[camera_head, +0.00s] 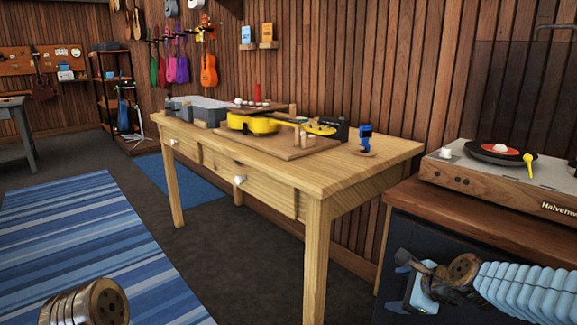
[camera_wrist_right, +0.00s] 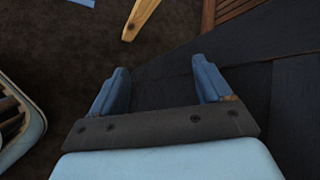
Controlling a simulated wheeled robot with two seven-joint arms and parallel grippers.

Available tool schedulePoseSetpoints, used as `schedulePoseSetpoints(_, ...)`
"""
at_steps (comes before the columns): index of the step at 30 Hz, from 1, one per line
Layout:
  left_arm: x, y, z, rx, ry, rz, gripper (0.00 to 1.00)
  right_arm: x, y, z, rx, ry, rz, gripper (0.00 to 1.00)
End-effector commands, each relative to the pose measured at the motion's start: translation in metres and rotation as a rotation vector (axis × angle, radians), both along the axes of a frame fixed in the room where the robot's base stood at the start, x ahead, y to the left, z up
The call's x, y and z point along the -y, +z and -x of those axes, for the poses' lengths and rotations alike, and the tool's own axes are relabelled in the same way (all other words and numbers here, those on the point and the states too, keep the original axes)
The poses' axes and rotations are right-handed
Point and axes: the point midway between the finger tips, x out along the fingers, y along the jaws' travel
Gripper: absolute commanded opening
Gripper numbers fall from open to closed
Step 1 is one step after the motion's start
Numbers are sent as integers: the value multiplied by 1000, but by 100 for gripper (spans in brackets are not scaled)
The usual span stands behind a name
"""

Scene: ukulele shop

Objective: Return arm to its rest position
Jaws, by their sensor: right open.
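My right gripper (camera_head: 412,283) is at the lower right in the head view, in front of the dark cabinet below the record player. In the right wrist view my right gripper (camera_wrist_right: 160,80) shows two blue fingers spread well apart with nothing between them. Dark floor and a dark cabinet side show past the fingers. A part of my left arm shows at the lower left edge of the head view, and its gripper is out of sight.
A wooden table (camera_head: 330,182) holds a yellow ukulele (camera_head: 255,125) and a small blue item (camera_head: 366,138). To its right, a record player (camera_head: 500,170) sits on a dark cabinet (camera_head: 480,250). A blue striped rug (camera_head: 75,230) lies at left. Dark floor between rug and table is clear.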

Motion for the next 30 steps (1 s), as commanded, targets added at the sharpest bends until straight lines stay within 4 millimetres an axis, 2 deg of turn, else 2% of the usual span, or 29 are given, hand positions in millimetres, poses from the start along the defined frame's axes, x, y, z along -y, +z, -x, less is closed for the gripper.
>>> schedulePoseSetpoints(1,1,4,0,0,-1,1,47,-11,-41,3,-38,96,83,78)
schedulePoseSetpoints(3,2,6,1,-1,-3,2,47,-25,-92,11,-66,247,204,78)
schedulePoseSetpoints(5,2,9,1,-1,-4,3,47,-37,-135,24,-86,391,298,78)
schedulePoseSetpoints(6,3,10,1,-2,-5,4,47,-46,-162,35,-97,493,355,78)
schedulePoseSetpoints(9,4,14,2,-3,-7,5,47,-68,-226,73,-107,767,478,78)
schedulePoseSetpoints(12,5,17,2,-4,-9,8,47,-92,-277,119,-89,1048,565,78)
schedulePoseSetpoints(15,6,20,3,-5,-11,9,47,-111,-311,164,-45,1295,615,78)
schedulePoseSetpoints(18,7,22,3,-6,-12,10,47,-125,-331,199,6,1473,638,78)
schedulePoseSetpoints(20,7,22,3,-6,-13,11,47,-131,-338,213,32,1544,644,78)
schedulePoseSetpoints(30,7,22,3,-6,-13,11,47,-131,-338,213,32,1544,644,78)
